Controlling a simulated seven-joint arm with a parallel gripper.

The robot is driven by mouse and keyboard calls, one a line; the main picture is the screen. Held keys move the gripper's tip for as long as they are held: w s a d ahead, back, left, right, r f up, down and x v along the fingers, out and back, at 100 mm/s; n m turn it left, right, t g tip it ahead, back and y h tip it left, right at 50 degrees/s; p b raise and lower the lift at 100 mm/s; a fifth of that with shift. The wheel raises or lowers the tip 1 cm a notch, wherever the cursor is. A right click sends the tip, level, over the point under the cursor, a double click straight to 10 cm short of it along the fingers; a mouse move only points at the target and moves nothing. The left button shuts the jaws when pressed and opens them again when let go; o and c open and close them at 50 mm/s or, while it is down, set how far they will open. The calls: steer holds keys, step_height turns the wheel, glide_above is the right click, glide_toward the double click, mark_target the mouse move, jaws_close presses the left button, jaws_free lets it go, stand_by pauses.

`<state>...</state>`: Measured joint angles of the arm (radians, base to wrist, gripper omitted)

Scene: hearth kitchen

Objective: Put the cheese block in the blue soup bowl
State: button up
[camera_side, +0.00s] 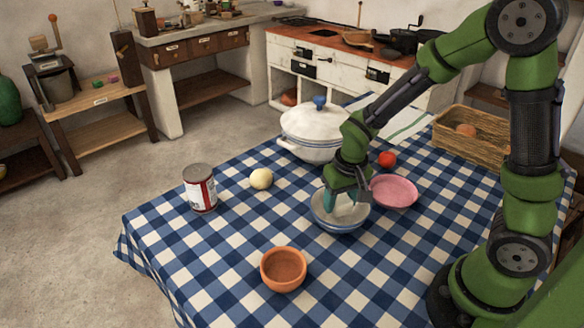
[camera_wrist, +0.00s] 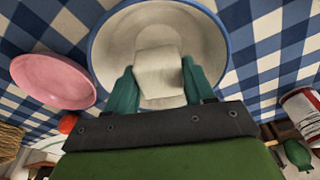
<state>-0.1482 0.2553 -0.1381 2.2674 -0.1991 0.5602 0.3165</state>
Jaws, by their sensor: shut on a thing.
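The cheese block (camera_wrist: 159,72) is a pale, off-white block between the teal fingers of my gripper (camera_wrist: 158,86) in the wrist view. My gripper is shut on it. The blue soup bowl (camera_wrist: 104,40) is white inside with a blue rim, and the block shows over its inside. In the side view the bowl (camera_side: 340,222) stands on the checked cloth, and my gripper (camera_side: 345,198) points down into its opening. The block is mostly hidden by the fingers there. I cannot tell whether the block touches the bowl's bottom.
A pink plate (camera_side: 394,191) is close on the bowl's right, with a tomato (camera_side: 387,159) behind it. A lidded white pot (camera_side: 312,128) stands behind. An onion (camera_side: 261,179), a can (camera_side: 200,188) and a terracotta bowl (camera_side: 283,269) are left and front. A wicker basket (camera_side: 465,145) is right.

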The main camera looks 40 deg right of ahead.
mark_target(340, 210)
steer(key=shift+f, duration=1.15)
steer(key=shift+f, duration=0.1)
steer(key=shift+f, duration=0.4)
steer(key=o, duration=0.8)
steer(key=r, duration=0.4)
steer(key=s+r, duration=0.1)
steer(key=r, duration=0.7)
steer(key=shift+s+a+r, duration=0.3)
steer(key=shift+a+r, duration=0.05)
steer(key=shift+r, duration=0.05)
steer(key=s+a+r+t+y, duration=0.2)
steer(key=s+r+t, duration=0.3)
steer(key=s+r, duration=0.3)
step_height(340, 210, up, 2)
steer(key=shift+s+a+r+n+t+y, duration=0.2)
steer(key=shift+a+n+t+y, duration=0.15)
steer(key=shift+a, duration=0.2)
